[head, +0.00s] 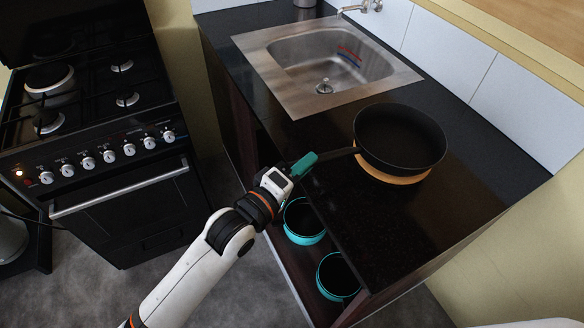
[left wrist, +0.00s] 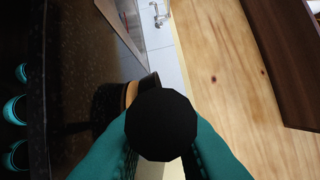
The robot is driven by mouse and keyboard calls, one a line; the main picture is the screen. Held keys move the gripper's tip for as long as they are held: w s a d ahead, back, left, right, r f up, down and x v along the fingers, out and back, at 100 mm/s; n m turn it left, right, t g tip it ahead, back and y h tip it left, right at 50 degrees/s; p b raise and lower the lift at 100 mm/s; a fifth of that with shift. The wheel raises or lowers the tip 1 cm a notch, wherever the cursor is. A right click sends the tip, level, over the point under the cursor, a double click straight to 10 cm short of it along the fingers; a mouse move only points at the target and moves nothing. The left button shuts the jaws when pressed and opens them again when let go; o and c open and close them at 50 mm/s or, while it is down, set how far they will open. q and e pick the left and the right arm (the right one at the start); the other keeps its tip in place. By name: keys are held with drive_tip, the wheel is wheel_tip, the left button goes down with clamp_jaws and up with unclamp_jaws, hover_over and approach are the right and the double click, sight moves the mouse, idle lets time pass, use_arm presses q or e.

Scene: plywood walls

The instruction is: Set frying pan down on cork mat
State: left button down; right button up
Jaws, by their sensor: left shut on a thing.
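The black frying pan (head: 402,133) is over the round cork mat (head: 392,177) on the dark counter. The mat's near rim shows below the pan and the rest is hidden. I cannot tell whether the pan touches it. My left gripper (head: 303,164) is shut on the pan's handle, left of the pan. In the left wrist view the handle's round black end (left wrist: 161,125) sits between the teal fingers and hides much behind it. The mat's edge (left wrist: 131,93) shows there too. My right gripper is out of view.
A steel sink (head: 325,62) lies behind the pan, with a tap (head: 357,8) at the tiled wall. Teal-rimmed pots (head: 338,277) stand on a shelf under the counter. A gas stove (head: 95,110) stands at left. The counter's near part is clear.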

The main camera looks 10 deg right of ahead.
use_arm(q)
drive_tip(key=shift+f, duration=0.25)
drive_tip(key=shift+d, duration=0.1)
drive_tip(key=shift+f, duration=0.25)
drive_tip(key=c, duration=1.4)
unclamp_jaws()
drive_tip(key=shift+f, duration=0.2)
drive_tip(key=shift+o, duration=0.4)
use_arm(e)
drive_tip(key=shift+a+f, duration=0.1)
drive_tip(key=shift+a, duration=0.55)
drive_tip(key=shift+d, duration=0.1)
